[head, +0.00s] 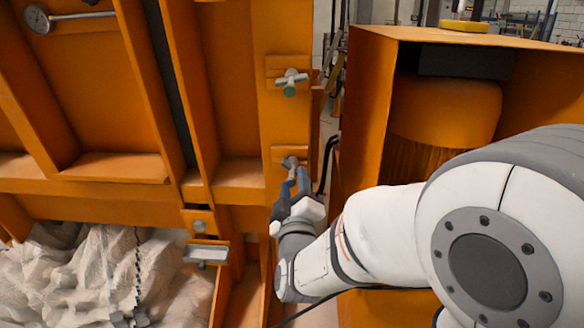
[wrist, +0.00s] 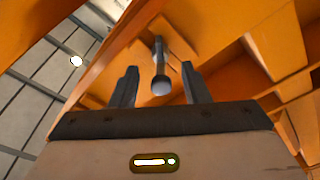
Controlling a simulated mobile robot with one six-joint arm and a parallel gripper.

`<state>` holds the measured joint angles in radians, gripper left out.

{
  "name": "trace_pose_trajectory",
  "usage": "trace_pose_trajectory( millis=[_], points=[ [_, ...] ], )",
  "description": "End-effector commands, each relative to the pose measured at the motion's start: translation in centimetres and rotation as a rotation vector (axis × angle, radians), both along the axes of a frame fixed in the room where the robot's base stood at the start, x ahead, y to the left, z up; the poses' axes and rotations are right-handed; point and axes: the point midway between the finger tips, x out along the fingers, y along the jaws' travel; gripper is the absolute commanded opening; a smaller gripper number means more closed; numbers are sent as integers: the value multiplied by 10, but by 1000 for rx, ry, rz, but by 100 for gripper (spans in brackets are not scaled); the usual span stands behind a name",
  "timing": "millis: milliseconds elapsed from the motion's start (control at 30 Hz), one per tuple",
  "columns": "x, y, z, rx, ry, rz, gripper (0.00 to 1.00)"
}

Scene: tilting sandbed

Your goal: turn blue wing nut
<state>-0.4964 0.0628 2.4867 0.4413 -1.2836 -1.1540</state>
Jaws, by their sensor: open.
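The wing nut at my gripper (head: 293,176) is on the lower plate of the orange upright. In the head view this lower wing nut (head: 290,162) is small, grey-blue and partly hidden by the fingers. In the wrist view its rounded blue-grey end (wrist: 161,86) shows on a stem between the two dark fingers of my gripper (wrist: 160,69). The fingers are open, with a visible gap on each side of it. I cannot tell how far the tips reach along it.
An orange cabinet (head: 365,95) stands close on the right, across a narrow gap. Pale sand (head: 75,270) lies at lower left.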

Motion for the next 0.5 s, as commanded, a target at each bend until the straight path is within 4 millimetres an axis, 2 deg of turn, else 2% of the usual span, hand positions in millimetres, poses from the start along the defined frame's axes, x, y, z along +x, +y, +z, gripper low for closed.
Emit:
trace_pose_trajectory(
  millis=[33,200,500],
  points=[
    [9,0,0,1,0,-3,42],
    [30,2,6,0,0,0,42],
    [38,3,8,1,2,1,42]
  ],
)
